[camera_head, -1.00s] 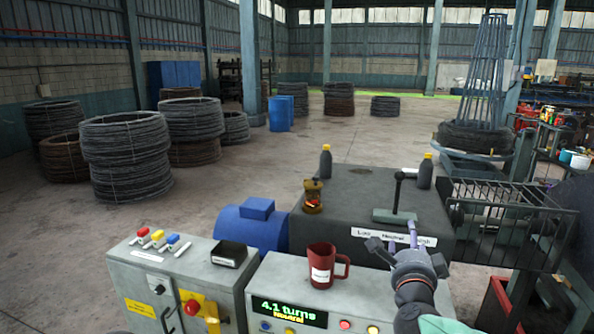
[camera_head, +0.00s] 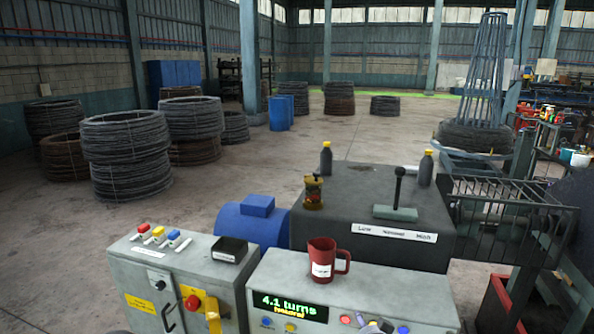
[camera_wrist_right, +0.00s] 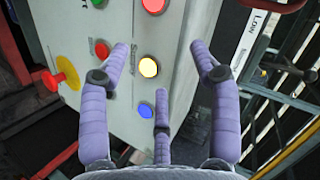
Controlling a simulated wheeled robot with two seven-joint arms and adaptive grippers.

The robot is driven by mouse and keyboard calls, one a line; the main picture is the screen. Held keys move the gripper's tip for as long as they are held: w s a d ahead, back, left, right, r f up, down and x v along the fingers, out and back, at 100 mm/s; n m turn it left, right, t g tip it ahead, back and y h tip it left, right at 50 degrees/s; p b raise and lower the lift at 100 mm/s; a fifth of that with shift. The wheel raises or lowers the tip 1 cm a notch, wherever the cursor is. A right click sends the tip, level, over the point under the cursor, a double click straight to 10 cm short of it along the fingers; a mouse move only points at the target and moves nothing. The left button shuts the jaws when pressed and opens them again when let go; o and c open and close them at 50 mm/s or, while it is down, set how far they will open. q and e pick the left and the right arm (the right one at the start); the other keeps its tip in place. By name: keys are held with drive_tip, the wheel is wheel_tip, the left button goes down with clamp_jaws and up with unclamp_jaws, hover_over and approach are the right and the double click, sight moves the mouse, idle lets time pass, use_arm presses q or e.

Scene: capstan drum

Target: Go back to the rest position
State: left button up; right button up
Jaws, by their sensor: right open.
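My right gripper shows only as fingertips (camera_head: 376,327) at the bottom edge of the head view, in front of the button panel. In the right wrist view my right gripper (camera_wrist_right: 160,62) has its purple fingers spread with nothing between them. The black-knobbed lever (camera_head: 397,190) stands upright on the dark box (camera_head: 340,215), clear of the gripper. My left gripper is in neither view.
A red mug (camera_head: 322,262) stands on the panel, whose display (camera_head: 290,306) reads 4.1 turns, neutral. A grey cabinet (camera_head: 200,285) with switches is at left. Two dark bottles (camera_head: 326,162) stand on the box. Wire coils (camera_head: 128,155) lie on the floor behind.

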drive_tip(key=s+a+f+n+g+y, duration=0.15)
drive_tip(key=s+f, duration=0.25)
drive_tip(key=f, duration=0.4)
drive_tip(key=s+a+f+n+g+b, duration=0.1)
drive_tip(key=s+f+n+g, duration=0.15)
drive_tip(key=s+f, duration=0.4)
drive_tip(key=s+a+f+n+g+y, duration=0.1)
drive_tip(key=s+a+f+n+g, duration=0.1)
drive_tip(key=f, duration=0.8)
drive_tip(key=s+a+f+n+g+y, duration=0.1)
drive_tip(key=s+a+f+g, duration=0.1)
drive_tip(key=s+f, duration=0.3)
drive_tip(key=s+a+f+n+g+y, duration=0.1)
drive_tip(key=s+f, duration=0.4)
drive_tip(key=s, duration=0.8)
drive_tip(key=a+n+g+b, duration=0.1)
drive_tip(key=g, duration=0.1)
drive_tip(key=shift+f+n+g, duration=0.3)
drive_tip(key=shift+f+g, duration=0.05)
drive_tip(key=shift+g, duration=0.05)
